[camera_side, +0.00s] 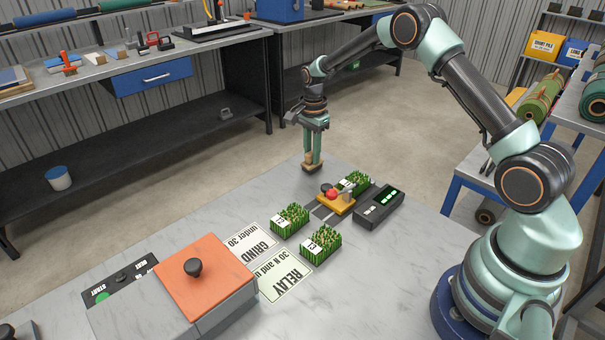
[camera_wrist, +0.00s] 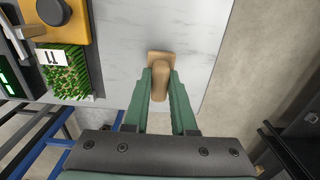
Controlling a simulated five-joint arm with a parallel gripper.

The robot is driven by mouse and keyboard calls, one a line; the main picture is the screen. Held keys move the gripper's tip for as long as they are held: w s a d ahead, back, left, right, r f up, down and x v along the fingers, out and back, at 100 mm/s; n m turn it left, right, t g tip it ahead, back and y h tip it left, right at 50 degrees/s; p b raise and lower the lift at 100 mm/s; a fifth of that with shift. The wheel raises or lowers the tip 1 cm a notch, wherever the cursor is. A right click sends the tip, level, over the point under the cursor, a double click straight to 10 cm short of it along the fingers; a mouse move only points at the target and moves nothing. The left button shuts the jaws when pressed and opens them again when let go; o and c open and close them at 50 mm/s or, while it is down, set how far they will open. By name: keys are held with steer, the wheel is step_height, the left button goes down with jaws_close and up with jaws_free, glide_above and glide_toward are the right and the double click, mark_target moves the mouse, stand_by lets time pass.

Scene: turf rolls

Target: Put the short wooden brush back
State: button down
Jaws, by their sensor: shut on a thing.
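The short wooden brush (camera_wrist: 160,88) has a tan body and shows between my gripper's fingers in the wrist view. My gripper (camera_side: 312,158) points down at the far corner of the marble-topped table (camera_side: 398,230) and is shut on the brush. In the side view the brush (camera_side: 312,164) is upright below the fingertips, at or just above the table top. I cannot tell whether its lower end touches the table. In the wrist view my gripper's fingers (camera_wrist: 161,86) are on either side of the handle.
Turf blocks (camera_side: 290,220) with number tags stand near a yellow device with a red knob (camera_side: 334,200) and a dark box with green lights (camera_side: 378,208). GRIND (camera_side: 246,244) and RELAY (camera_side: 283,272) cards lie nearer the orange-lidded box (camera_side: 205,276). The table's edge is close to my gripper.

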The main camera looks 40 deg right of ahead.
steer(key=c, duration=0.7)
jaws_free()
steer(key=shift+f, duration=0.1)
steer(key=shift+c, duration=0.2)
steer(key=s+a+r+n+t, duration=0.1)
steer(key=s+r+n, duration=0.1)
steer(key=r, duration=0.7)
steer(key=s+a+r+n, duration=0.2)
steer(key=r, duration=0.8)
steer(key=s+a+r+n+t, duration=0.1)
steer(key=s+a+n+t, duration=0.1)
steer(key=s+n, duration=0.5)
steer(key=s+a+r+n+t, duration=0.2)
steer(key=s+a+n, duration=0.3)
steer(key=s, duration=0.7)
steer(key=shift+r+n+t, duration=0.2)
steer(key=shift+n+t, duration=0.1)
steer(key=shift+n, duration=0.7)
